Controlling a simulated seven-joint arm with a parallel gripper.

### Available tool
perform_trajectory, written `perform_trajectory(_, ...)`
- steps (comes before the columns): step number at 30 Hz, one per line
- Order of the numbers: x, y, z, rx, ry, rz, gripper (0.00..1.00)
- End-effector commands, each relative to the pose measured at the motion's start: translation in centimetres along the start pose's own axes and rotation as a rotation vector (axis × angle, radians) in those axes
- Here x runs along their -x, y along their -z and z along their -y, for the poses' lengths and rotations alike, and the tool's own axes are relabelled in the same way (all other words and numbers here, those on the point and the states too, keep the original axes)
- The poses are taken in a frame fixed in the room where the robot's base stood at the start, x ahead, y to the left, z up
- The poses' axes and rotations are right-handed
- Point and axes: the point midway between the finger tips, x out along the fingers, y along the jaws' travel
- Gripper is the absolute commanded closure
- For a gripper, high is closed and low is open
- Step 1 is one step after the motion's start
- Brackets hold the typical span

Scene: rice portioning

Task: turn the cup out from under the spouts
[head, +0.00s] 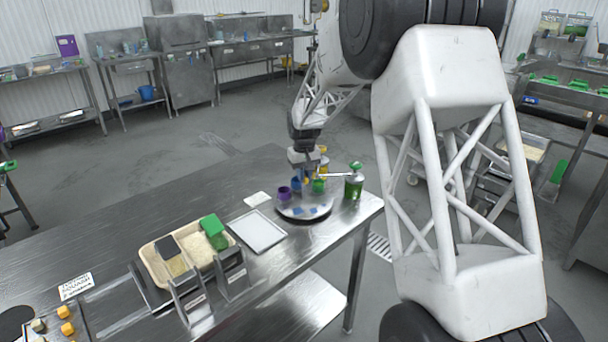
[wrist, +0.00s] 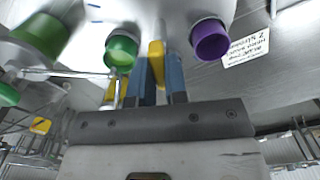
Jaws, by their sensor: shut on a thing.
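A round pale turntable (head: 290,213) stands at the table's right end, with blue marks on its top. A purple cup (head: 283,193) and a green cup (head: 318,185) stand on it. My gripper (head: 303,180) reaches down between them. In the wrist view my blue fingers (wrist: 160,82) are shut on a yellow upright piece (wrist: 156,58). There the green cup (wrist: 122,50) is left of the fingers and the purple cup (wrist: 210,40) right. A green pump bottle (head: 354,186) has a thin spout (head: 335,175) reaching toward the green cup. Whether the spout is exactly over it is unclear.
A shallow metal tray (head: 258,232) and a small white card (head: 257,199) lie left of the turntable. A wooden-coloured tray (head: 149,262) with a green-topped container stands farther left. The table edge (head: 365,215) is close on the right.

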Motion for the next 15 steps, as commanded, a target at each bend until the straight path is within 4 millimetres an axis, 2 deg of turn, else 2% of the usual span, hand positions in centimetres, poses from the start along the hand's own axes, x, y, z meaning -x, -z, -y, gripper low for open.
perform_trajectory(15, 0.06, 0.02, -0.01, -0.196, 0.0, -0.001, 1.0)
